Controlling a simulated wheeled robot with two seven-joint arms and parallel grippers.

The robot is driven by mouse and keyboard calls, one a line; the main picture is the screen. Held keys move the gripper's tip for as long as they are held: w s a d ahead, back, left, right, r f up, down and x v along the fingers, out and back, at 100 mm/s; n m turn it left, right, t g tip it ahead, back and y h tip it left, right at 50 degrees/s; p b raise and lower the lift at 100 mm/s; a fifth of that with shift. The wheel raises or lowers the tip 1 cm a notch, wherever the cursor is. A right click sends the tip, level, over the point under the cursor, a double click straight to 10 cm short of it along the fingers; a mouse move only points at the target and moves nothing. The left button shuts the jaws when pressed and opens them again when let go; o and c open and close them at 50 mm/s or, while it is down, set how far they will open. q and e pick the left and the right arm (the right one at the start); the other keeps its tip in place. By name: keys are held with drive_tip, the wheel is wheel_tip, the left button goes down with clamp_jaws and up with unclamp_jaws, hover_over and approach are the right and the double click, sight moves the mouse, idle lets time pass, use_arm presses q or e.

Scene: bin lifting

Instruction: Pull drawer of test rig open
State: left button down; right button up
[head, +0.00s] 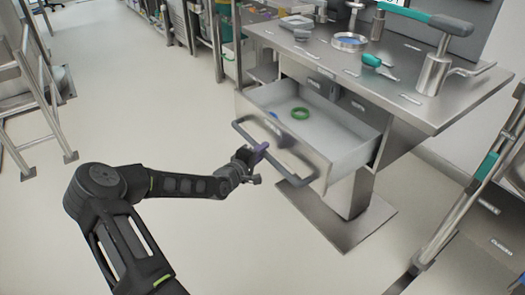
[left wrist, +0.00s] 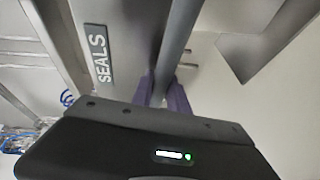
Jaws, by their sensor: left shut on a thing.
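The drawer (head: 285,150) of the steel test rig (head: 345,65) stands pulled out, and its inside is visible. A green ring (head: 300,113) and a small blue thing lie in it. A long grey bar handle (head: 283,163) runs across the drawer front. My left gripper (head: 257,154) is at the handle, with its purple fingers shut on the bar. The left wrist view shows the fingers (left wrist: 165,95) on either side of the handle (left wrist: 178,38), beside a drawer label reading "SEALS" (left wrist: 101,60). My right gripper is not in view.
The rig's top holds a press with a teal handle (head: 415,14), a round dish (head: 349,41) and small tools. A metal ladder frame (head: 33,85) stands at left, and a railing (head: 470,200) at right. The floor (head: 170,110) before the drawer is clear.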

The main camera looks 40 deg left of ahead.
use_arm(q)
drive_tip(key=c, duration=1.3)
unclamp_jaws()
drive_tip(key=s+r+p, duration=0.1)
drive_tip(key=s+p, duration=0.1)
drive_tip(key=s, duration=0.5)
drive_tip(key=shift+s+d+r, duration=0.15)
drive_tip(key=shift+s+d, duration=0.15)
drive_tip(key=shift+d, duration=0.15)
